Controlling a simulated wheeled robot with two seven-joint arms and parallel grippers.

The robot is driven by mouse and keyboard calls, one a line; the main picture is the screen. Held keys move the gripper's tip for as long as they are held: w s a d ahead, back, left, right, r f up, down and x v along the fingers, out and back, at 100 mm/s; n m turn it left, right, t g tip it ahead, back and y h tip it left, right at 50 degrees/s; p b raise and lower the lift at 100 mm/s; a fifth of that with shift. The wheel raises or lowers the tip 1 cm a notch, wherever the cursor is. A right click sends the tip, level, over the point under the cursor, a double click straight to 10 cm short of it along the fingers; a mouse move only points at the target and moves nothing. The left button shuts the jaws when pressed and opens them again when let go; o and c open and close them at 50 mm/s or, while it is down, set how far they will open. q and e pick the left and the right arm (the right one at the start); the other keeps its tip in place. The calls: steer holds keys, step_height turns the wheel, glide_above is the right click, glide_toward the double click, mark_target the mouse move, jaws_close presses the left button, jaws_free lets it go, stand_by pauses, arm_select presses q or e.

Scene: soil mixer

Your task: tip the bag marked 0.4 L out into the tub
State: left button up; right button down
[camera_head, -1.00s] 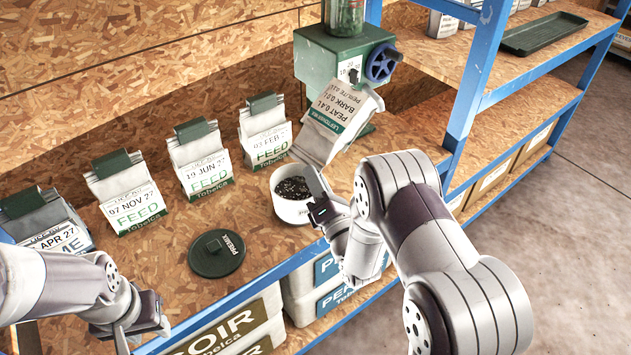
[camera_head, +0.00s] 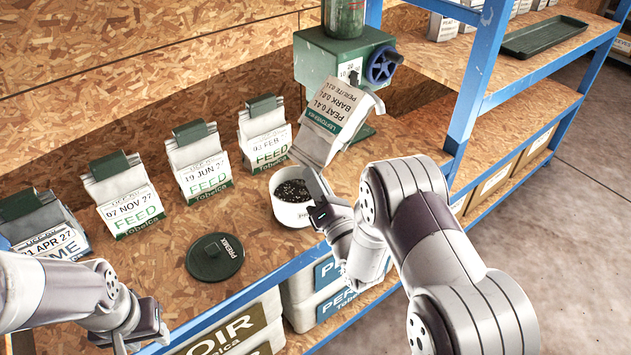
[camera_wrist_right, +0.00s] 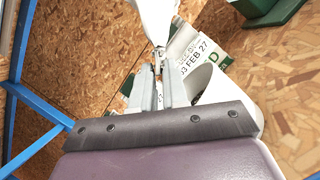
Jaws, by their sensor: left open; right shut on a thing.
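The tub is open, with dark crumbly material inside. Nothing is seen falling from the bag, and its mouth is not clearly visible. My left gripper (camera_head: 142,328) is open and empty at the bottom left, its tips hard to see.
A dark green round lid (camera_head: 215,258) lies left of the tub. Several clipped FEED bags (camera_head: 205,165) stand behind on the bench. A green machine with a blue handwheel (camera_head: 383,65) stands behind the held bag. A blue shelf post (camera_head: 480,80) is to the right.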

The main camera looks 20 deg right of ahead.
steer(key=b, duration=0.4)
steer(key=shift+s+r, duration=0.15)
steer(key=shift+r, duration=0.1)
step_height(320, 180, up, 25)
steer(key=d+m+g+y+p, duration=0.1)
steer(key=m+g+p, duration=0.7)
steer(key=m+p, duration=1.5)
steer(key=y+p, duration=0.1)
steer(key=p, duration=1.9)
steer(key=shift+w+f+g+p, duration=0.15)
steer(key=shift+w+g+p, duration=0.15)
steer(key=shift+w+p, duration=0.1)
